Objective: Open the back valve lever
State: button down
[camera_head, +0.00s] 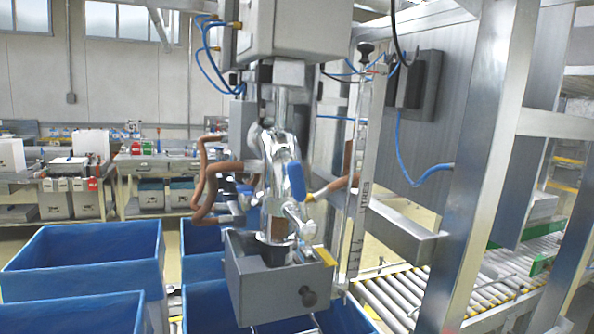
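A metal valve assembly (275,165) hangs from a grey housing in the middle of the view. A blue lever (295,180) stands nearly upright on its near right side. More blue parts (243,192) show behind and left of the pipe, partly hidden by it and by brown hoses. I cannot tell which blue part is the back valve lever, or how far it is turned. I cannot make out my gripper in this view.
A grey box (260,290) with a black knob sits below the valves. Blue bins (90,245) stand at the lower left. A metal frame post (485,160) and a roller conveyor (395,300) are on the right. Brown hoses (205,180) loop left of the valves.

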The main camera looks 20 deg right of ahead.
aim_at(307, 230)
jog(key=z, duration=0.05)
jog(key=i, duration=1)
jog(key=u, duration=0.05)
